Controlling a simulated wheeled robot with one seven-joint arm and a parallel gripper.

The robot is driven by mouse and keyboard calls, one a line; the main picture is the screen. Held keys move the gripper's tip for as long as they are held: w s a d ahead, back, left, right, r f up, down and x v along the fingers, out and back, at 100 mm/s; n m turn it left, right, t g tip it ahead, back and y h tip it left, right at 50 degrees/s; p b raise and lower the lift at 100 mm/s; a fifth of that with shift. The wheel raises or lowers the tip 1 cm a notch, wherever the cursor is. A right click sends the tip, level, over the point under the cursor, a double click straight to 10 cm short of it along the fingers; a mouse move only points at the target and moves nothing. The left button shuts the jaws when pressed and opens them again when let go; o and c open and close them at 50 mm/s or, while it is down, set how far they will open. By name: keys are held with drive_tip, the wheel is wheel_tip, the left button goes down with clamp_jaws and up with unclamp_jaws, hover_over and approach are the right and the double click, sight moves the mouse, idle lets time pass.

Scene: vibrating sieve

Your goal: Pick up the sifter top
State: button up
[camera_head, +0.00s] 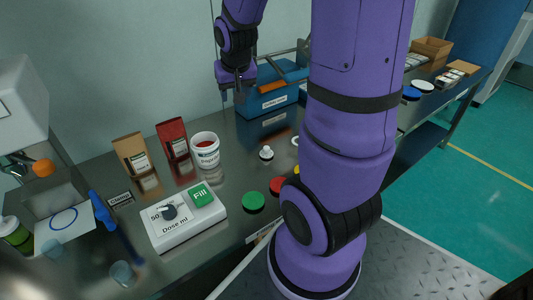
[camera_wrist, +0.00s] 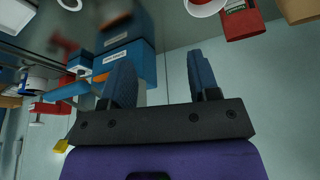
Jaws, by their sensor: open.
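I cannot pick out the sifter top with certainty in either view. My gripper (camera_head: 238,92) hangs high over the back of the bench in the head view, just left of a blue labelled box (camera_head: 268,99). In the wrist view my gripper (camera_wrist: 162,80) shows two dark blue fingers spread apart, with nothing between them. The blue box also shows in the wrist view (camera_wrist: 148,62), partly behind the left finger. My own arm hides part of the bench's right side in the head view.
A white tub (camera_head: 205,151), a red bag (camera_head: 173,139) and a brown bag (camera_head: 131,155) stand along the wall. A dosing box (camera_head: 184,217) with a green Fill button sits in front. A white machine (camera_head: 22,101) stands at left. Coloured lids lie near my arm.

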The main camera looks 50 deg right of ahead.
drive_tip(key=d+f+m, duration=0.2)
drive_tip(key=d+f, duration=0.4)
drive_tip(key=f, duration=0.3)
drive_tip(key=m+g, duration=0.1)
approach(267, 147)
drive_tip(key=shift+a+x, duration=0.15)
drive_tip(key=shift+x, duration=1.1)
drive_tip(key=shift+a+x, duration=0.15)
drive_tip(key=shift+x, duration=1.1)
drive_tip(key=shift+d+x, duration=0.2)
drive_tip(key=shift+x, duration=2.45)
drive_tip(key=c, duration=1)
